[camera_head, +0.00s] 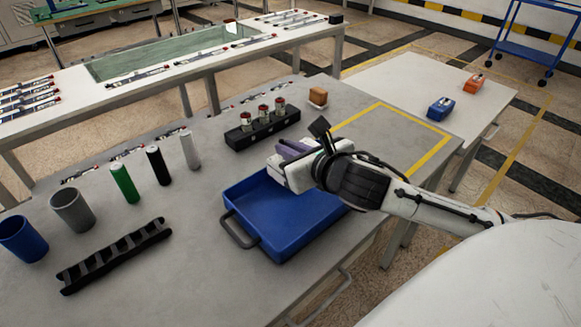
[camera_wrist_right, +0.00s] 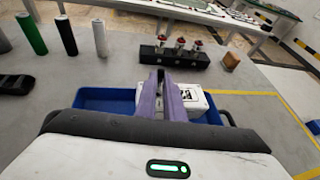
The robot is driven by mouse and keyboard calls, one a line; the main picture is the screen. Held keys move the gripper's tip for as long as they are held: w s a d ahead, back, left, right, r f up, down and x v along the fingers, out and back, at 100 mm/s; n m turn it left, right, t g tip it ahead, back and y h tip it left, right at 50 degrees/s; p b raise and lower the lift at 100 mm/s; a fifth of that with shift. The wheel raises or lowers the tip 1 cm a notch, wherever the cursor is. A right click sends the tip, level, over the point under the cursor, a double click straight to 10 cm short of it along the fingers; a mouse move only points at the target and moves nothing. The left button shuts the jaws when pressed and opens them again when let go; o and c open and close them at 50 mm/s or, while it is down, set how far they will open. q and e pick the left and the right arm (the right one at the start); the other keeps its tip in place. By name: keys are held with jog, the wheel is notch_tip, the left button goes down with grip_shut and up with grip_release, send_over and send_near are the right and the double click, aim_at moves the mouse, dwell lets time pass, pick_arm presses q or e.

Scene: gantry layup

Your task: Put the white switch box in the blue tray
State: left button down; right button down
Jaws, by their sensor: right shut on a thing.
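The white switch box (camera_wrist_right: 198,98) shows in the right wrist view, partly hidden behind the purple fingers of my right gripper (camera_wrist_right: 168,82). The gripper is shut on it. In the head view my right gripper (camera_head: 288,149) is over the far part of the blue tray (camera_head: 278,238), and its body makes the box hard to pick out. The blue tray is open-topped with a handle on its near left side. It also shows below the fingers in the right wrist view (camera_wrist_right: 95,97). I cannot tell whether the box touches the tray floor. My left gripper is not in view.
A black holder (camera_head: 262,131) with several small jars stands behind the tray, beside a brown block (camera_head: 318,96). Green, black and white cylinders, a grey cup (camera_head: 72,210), a blue cup (camera_head: 22,240) and a black rack (camera_head: 115,256) stand left. The yellow-marked area at right is mostly clear.

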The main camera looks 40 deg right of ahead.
notch_tip(320, 180, down, 4)
jog(key=shift+r+b, duration=0.1)
jog(key=shift+b, duration=0.35)
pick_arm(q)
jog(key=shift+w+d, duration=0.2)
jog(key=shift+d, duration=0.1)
pick_arm(e)
jog(key=c, duration=1.9)
grip_release()
jog(key=shift+f, duration=0.2)
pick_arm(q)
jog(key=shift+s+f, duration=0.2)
pick_arm(e)
jog(key=shift+o, duration=0.2)
